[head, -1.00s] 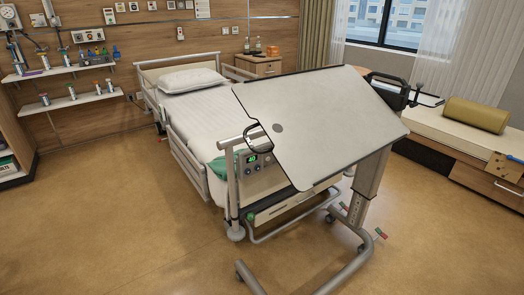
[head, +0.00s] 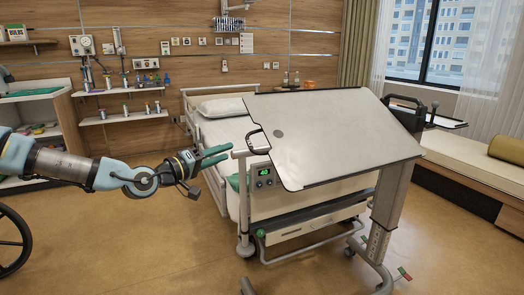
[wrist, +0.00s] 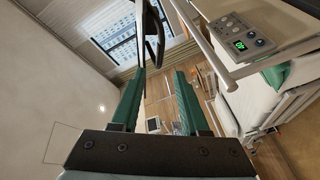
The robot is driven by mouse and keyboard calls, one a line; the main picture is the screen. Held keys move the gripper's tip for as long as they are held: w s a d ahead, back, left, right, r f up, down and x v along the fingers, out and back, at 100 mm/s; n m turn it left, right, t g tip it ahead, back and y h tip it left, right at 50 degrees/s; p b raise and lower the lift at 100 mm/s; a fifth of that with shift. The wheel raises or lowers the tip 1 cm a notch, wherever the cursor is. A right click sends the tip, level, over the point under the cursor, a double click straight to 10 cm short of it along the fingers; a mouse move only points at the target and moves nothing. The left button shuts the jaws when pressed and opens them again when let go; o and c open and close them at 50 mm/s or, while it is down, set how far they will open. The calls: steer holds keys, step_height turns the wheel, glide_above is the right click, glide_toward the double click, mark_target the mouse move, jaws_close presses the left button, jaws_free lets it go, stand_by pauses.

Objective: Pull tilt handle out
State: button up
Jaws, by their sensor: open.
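The overbed table's tilted grey top (head: 335,135) stands over the foot of the bed. A black loop handle (head: 250,143), which looks like the tilt handle, sticks out from the top's left edge. My gripper (head: 228,155) is open and empty, its green fingers pointing right, a short way left of the handle. In the wrist view a dark loop (wrist: 161,45) shows just beyond the open fingertips (wrist: 158,76), roughly in line with the gap between them. I see no contact between fingers and handle.
A bed-end control panel with a green "40" display (head: 263,172) sits below the handle. The bed's upright post (head: 239,200) stands close to my fingertips. The table's column (head: 388,205) is at right. Open floor lies in front, and a wheel shows at far left.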

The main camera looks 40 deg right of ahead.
mark_target(249, 142)
steer(key=d+p, duration=0.1)
steer(key=d, duration=0.9)
steer(key=shift+d+f+p, duration=0.1)
steer(key=shift+d+p, duration=0.1)
steer(key=shift+p, duration=0.15)
jaws_close()
stand_by(0.9)
